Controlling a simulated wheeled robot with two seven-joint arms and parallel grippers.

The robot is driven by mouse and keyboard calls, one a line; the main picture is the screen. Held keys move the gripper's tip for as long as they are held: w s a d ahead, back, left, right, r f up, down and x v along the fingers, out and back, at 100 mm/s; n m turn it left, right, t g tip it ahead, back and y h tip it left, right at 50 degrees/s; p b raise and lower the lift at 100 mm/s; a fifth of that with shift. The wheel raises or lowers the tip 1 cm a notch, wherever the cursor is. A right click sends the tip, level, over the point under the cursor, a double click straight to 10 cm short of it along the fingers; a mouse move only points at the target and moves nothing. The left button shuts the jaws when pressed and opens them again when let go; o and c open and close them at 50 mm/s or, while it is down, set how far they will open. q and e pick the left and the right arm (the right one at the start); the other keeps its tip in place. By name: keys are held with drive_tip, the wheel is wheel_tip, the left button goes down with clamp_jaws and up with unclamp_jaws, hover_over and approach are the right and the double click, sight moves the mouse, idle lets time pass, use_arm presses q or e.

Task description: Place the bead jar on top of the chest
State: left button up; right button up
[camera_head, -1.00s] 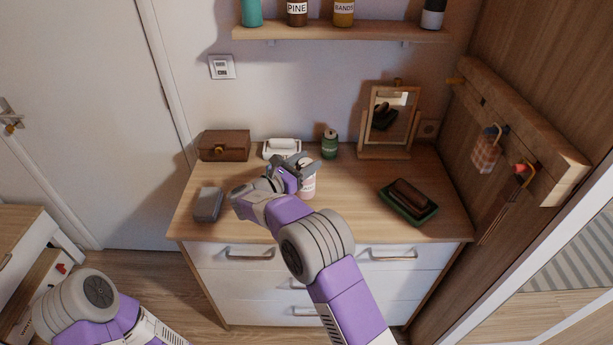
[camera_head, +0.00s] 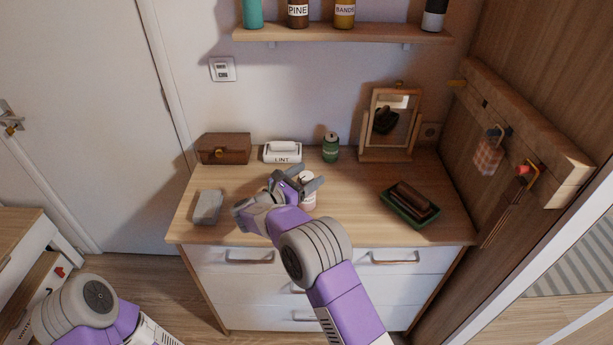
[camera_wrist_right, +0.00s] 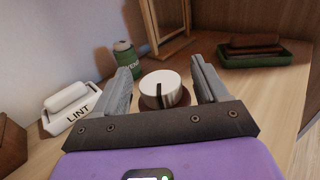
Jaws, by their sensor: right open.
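A small jar (camera_head: 307,192) with a white lid stands on the dresser top; it seems to be the bead jar, though its label cannot be read. It also shows in the right wrist view (camera_wrist_right: 161,88), between and a little beyond the finger tips. My right gripper (camera_head: 305,178) is open around or just before the jar; contact cannot be told. Its two fingers also show in the right wrist view (camera_wrist_right: 163,78). A small brown wooden chest (camera_head: 224,148) with a round clasp stands closed at the back left of the dresser. My left gripper is out of view.
A white LINT holder (camera_head: 282,153) stands beside the chest, then a green can (camera_head: 330,148) and a mirror (camera_head: 388,125). A grey block (camera_head: 207,206) lies front left, a green tray (camera_head: 408,208) with a brown brush at right. A shelf (camera_head: 340,34) hangs above.

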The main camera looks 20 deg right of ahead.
drive_tip(key=shift+r, duration=0.15)
drive_tip(key=shift+s+a, duration=0.15)
drive_tip(key=shift+a, duration=0.2)
drive_tip(key=p+v, duration=0.2)
drive_tip(key=v, duration=0.9)
drive_tip(key=shift+a, duration=0.1)
